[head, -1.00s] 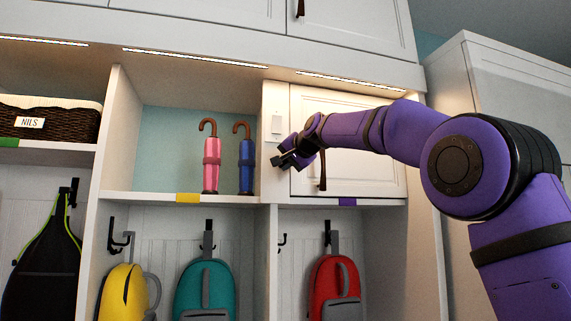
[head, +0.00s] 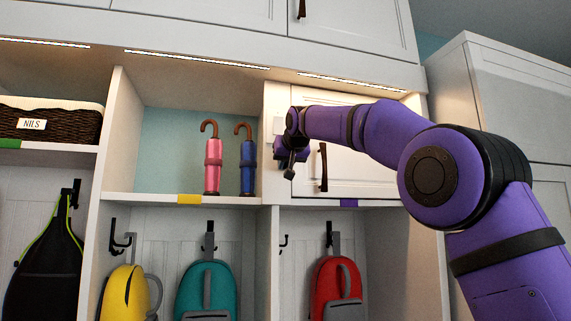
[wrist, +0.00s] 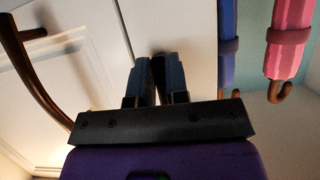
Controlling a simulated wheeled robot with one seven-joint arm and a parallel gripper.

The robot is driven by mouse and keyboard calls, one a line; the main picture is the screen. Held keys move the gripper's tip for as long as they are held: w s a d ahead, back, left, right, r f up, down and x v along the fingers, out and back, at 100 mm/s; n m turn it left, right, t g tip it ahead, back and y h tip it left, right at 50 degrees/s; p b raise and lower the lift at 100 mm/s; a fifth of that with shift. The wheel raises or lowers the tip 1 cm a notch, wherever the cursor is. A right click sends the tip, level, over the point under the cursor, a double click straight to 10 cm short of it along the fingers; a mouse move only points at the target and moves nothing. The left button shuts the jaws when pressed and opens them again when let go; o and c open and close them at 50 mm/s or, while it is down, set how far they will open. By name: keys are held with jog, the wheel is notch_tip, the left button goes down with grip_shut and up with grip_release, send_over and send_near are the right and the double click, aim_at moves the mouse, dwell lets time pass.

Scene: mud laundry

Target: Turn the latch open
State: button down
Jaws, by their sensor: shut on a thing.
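The white cabinet door (head: 365,170) is closed, with a dark brown handle (head: 323,168) low on its left side. The handle and door also show at the left in the wrist view (wrist: 38,85). My gripper (head: 287,163) is at the white frame just left of the door, left of the handle and apart from it. In the wrist view its two fingers (wrist: 158,62) are close together against the white surface, shut on the latch. The latch itself is hidden by the fingers, and its angle cannot be made out.
A pink umbrella (head: 212,165) and a blue umbrella (head: 247,165) stand in the open cubby close to the left of my gripper. A white plate (head: 279,126) is on the frame above. Backpacks, including a red one (head: 336,287), hang below the shelf.

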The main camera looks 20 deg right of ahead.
jog(key=shift+f, duration=0.1)
dwell(0.3)
jog(key=c, duration=1.1)
grip_release()
jog(key=shift+s, duration=0.1)
jog(key=v, duration=1)
jog(key=shift+s+a+r, duration=0.1)
jog(key=shift+s+r, duration=0.15)
jog(key=s+d+f+g, duration=0.2)
jog(key=s+f, duration=1)
jog(key=f, duration=0.3)
jog(key=s+d+f+g, duration=0.3)
jog(key=s+f, duration=1)
jog(key=f, duration=0.1)
jog(key=s+d+f+g, duration=0.3)
jog(key=s+f, duration=1)
jog(key=f, duration=0.2)
jog(key=shift+s+d+f, duration=0.15)
jog(key=shift+s+f, duration=0.1)
jog(key=shift+f, duration=0.05)
